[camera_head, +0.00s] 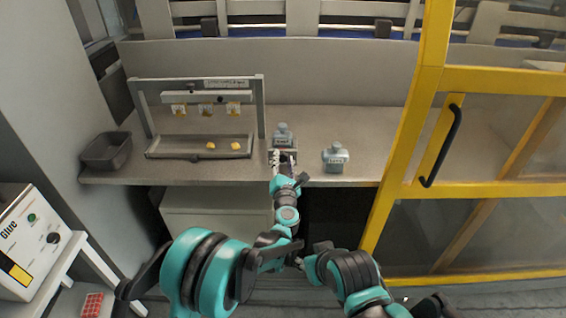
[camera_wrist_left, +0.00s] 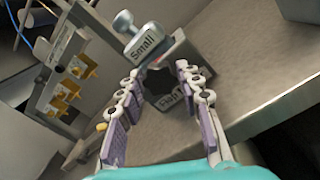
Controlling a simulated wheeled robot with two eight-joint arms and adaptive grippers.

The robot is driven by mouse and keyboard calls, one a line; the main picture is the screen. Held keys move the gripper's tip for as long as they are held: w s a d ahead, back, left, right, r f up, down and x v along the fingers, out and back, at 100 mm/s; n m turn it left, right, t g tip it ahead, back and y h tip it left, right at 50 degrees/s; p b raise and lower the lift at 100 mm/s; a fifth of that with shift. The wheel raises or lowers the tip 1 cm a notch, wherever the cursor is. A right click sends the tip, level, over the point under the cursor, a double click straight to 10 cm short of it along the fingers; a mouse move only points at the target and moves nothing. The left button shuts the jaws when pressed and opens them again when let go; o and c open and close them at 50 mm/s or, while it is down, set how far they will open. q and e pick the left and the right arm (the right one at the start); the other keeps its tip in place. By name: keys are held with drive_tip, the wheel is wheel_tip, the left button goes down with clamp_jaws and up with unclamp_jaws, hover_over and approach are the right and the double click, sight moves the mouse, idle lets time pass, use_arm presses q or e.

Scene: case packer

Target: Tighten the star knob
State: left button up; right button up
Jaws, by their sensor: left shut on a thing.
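A grey block fixture (camera_head: 283,139) with a rounded top stands at the front edge of the bench. In the left wrist view this block (camera_wrist_left: 183,57) carries a sign reading "Small" and a second, partly covered label below. A dark star knob (camera_wrist_left: 160,82) is on its front face. My left gripper (camera_head: 284,158) reaches it from the front, and in the left wrist view its fingers (camera_wrist_left: 160,72) are shut on the star knob, one on each side. My right gripper cannot be made out.
A similar grey block (camera_head: 336,157) stands just right on the bench (camera_head: 390,150). Left is a metal frame (camera_head: 196,83) with hanging yellow-marked parts above a tray (camera_head: 180,155). A dark bin (camera_head: 106,151) stands far left. A yellow-framed door (camera_head: 412,120) bounds the right side.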

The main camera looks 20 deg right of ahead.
use_arm(q)
drive_tip(key=m, duration=0.5)
drive_tip(key=shift+m+h+b, duration=0.3)
drive_tip(key=shift+m+b, duration=0.1)
drive_tip(key=m, duration=0.5)
drive_tip(key=shift+f+m+b, duration=0.1)
drive_tip(key=shift+m+b, duration=0.2)
drive_tip(key=shift+m, duration=0.1)
drive_tip(key=m+h, duration=0.1)
drive_tip(key=m, duration=0.4)
drive_tip(key=shift+w+m, duration=0.1)
drive_tip(key=shift+m, duration=0.3)
drive_tip(key=m, duration=0.6)
drive_tip(key=shift+a+f+g, duration=0.1)
drive_tip(key=shift+a+g, duration=0.05)
drive_tip(key=shift+g, duration=0.15)
drive_tip(key=shift+m, duration=0.3)
drive_tip(key=o, duration=1.2)
drive_tip(key=shift+c, duration=0.2)
